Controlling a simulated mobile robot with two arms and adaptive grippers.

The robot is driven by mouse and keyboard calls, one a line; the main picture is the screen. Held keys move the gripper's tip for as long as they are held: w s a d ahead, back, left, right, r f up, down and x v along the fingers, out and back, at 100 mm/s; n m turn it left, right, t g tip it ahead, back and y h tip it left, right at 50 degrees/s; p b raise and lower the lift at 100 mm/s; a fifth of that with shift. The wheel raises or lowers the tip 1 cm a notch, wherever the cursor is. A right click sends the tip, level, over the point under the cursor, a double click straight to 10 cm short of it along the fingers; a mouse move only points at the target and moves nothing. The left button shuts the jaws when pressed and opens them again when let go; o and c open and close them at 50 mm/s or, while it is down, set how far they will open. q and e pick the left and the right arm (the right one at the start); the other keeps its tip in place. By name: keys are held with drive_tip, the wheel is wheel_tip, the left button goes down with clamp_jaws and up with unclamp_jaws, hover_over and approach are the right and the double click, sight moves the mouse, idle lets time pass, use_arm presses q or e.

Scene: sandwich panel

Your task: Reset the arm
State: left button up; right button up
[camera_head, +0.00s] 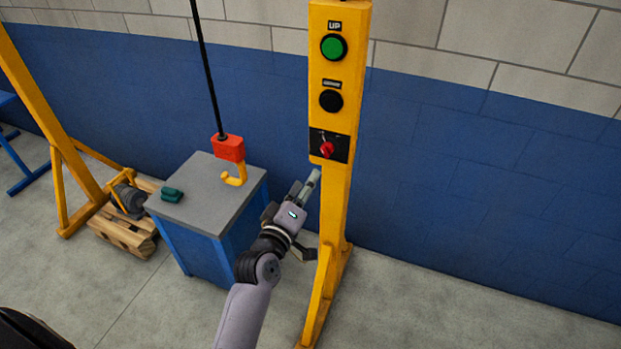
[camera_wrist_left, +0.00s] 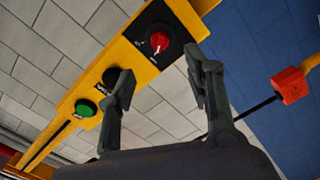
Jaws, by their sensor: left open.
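My left gripper (camera_head: 309,184) is beside the yellow control post (camera_head: 338,210), a little below and left of the red rotary switch (camera_head: 327,149). In the left wrist view the left gripper's two fingers (camera_wrist_left: 160,65) are spread apart with nothing between them. The red switch (camera_wrist_left: 159,42) shows ahead of them, apart from the fingers. The black button (camera_wrist_left: 113,76) is partly hidden by one finger. The green UP button (camera_wrist_left: 86,108) is further along the panel. My right gripper is not in view.
A red hoist block (camera_head: 228,148) with a yellow hook hangs from a black cable over a blue cabinet (camera_head: 215,200). A small green object (camera_head: 172,195) lies on the cabinet. The floor right of the post is clear.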

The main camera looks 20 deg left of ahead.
use_arm(q)
drive_tip(key=shift+f, duration=0.1)
